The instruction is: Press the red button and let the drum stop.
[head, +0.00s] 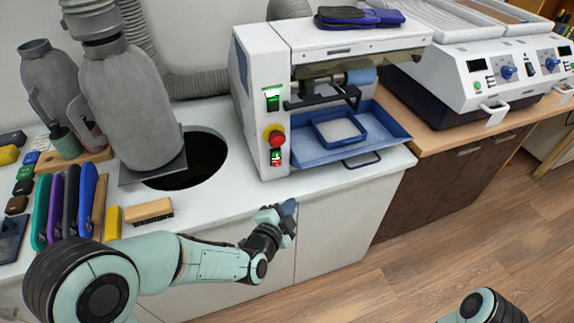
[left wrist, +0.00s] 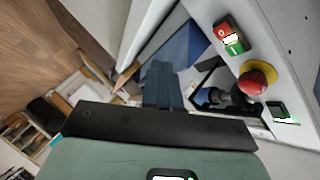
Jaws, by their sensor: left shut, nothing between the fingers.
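The red button (head: 274,136) is a round red knob on a yellow base, on the left part of the white machine's front (head: 259,93). It also shows in the left wrist view (left wrist: 257,80), to the right of the fingers. My left gripper (head: 289,209) is shut and empty, below the button and in front of the cabinet. In the left wrist view its closed fingers (left wrist: 160,82) are apart from the button. The blue drum (head: 361,76) sits inside the machine's opening; I cannot tell whether it turns. My right gripper is out of view.
A red and green switch (head: 276,157) sits just below the button, and a green-lit switch (head: 272,99) above it. A blue tray (head: 386,132) juts out from the machine to the right. Coloured insoles (head: 70,200) and a brush (head: 149,211) lie left on the counter.

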